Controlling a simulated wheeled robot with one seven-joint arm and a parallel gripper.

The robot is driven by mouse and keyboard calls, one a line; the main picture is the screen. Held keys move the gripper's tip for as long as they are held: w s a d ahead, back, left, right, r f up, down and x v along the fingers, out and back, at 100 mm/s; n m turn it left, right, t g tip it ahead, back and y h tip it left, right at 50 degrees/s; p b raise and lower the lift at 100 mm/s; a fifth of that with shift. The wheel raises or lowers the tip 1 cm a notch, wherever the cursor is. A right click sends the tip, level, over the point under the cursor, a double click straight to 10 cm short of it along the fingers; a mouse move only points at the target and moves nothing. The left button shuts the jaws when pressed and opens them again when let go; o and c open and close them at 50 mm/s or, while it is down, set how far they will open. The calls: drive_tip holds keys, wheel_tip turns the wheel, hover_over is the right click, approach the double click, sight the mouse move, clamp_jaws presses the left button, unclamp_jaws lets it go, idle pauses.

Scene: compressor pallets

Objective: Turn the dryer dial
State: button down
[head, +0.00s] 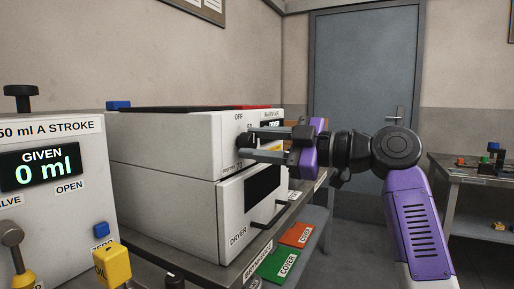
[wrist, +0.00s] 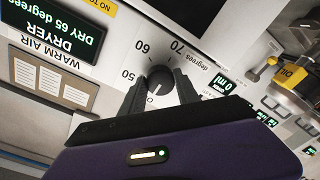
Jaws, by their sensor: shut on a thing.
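The dryer (head: 165,215) is a white box unit with a dark window on its front, standing on a bench in the middle of the head view. Its dial (wrist: 158,80) is a round black knob ringed by the marks 50, 60 and 70 degrees in the wrist view. My gripper (wrist: 158,90) reaches in from the right in the head view (head: 246,146), its two fingers on either side of the dial and shut on it. In the head view the fingers mostly hide the dial. The dryer's display (wrist: 60,22) reads "DRY 65 degrees".
A white dispenser (head: 50,165) reading "GIVEN 0 ml" stands at the left. Green (head: 278,265) and red (head: 298,235) cover cards lie below the dryer's front. A side table (head: 475,175) with small objects is at the right. A grey door (head: 362,70) is behind my arm.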

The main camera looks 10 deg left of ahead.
drive_tip(key=shift+f, duration=0.15)
idle(0.4)
drive_tip(key=c, duration=0.9)
unclamp_jaws()
drive_tip(key=p+v, duration=0.1)
drive_tip(key=v, duration=0.6)
drive_tip(key=shift+d, duration=0.35)
drive_tip(key=shift+s, duration=0.1)
